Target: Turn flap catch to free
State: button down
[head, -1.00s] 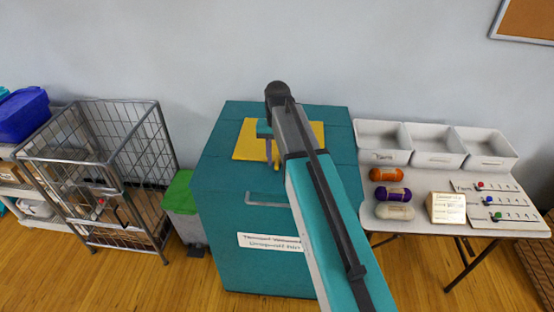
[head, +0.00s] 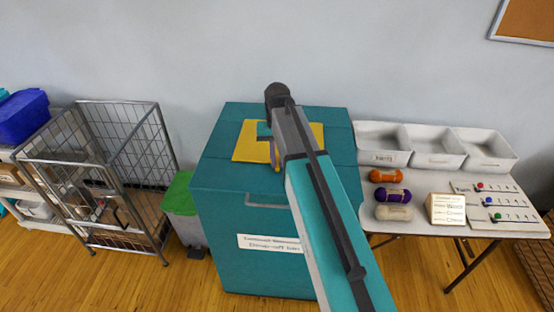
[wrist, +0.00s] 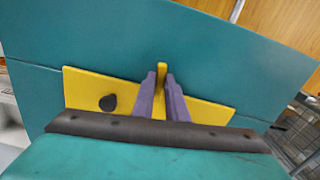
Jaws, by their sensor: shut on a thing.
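A teal donation bin (head: 225,215) stands in the middle of the head view, with a yellow plate (head: 245,150) on its top. In the wrist view the yellow plate (wrist: 85,88) carries a dark round knob (wrist: 108,102) at left and an upright yellow catch (wrist: 161,70) near its middle. My gripper (wrist: 161,84) has its purple fingers on both sides of the catch, shut on it. In the head view my gripper (head: 273,152) is over the plate, partly hidden by my arm.
A wire cage cart (head: 150,140) and a green-lidded pedal bin (head: 180,195) stand left of the bin. At right a table (head: 410,225) holds white trays (head: 385,140), yarn rolls (head: 392,195), a small sign (head: 447,208) and bead counters (head: 490,200).

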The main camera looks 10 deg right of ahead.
jog(key=n, duration=0.4)
jog(key=shift+d, duration=0.15)
jog(key=n, duration=0.4)
jog(key=shift+d+p, duration=0.15)
jog(key=shift+p, duration=0.15)
jog(key=n, duration=0.4)
jog(key=shift+w+d+n, duration=0.1)
jog(key=shift+w+n, duration=0.05)
jog(key=shift+n, duration=0.15)
jog(key=shift+w+n, duration=0.1)
jog(key=shift+n, duration=1.9)
jog(key=c, duration=1.8)
grip_release()
jog(key=shift+o, duration=0.2)
jog(key=shift+r, duration=0.15)
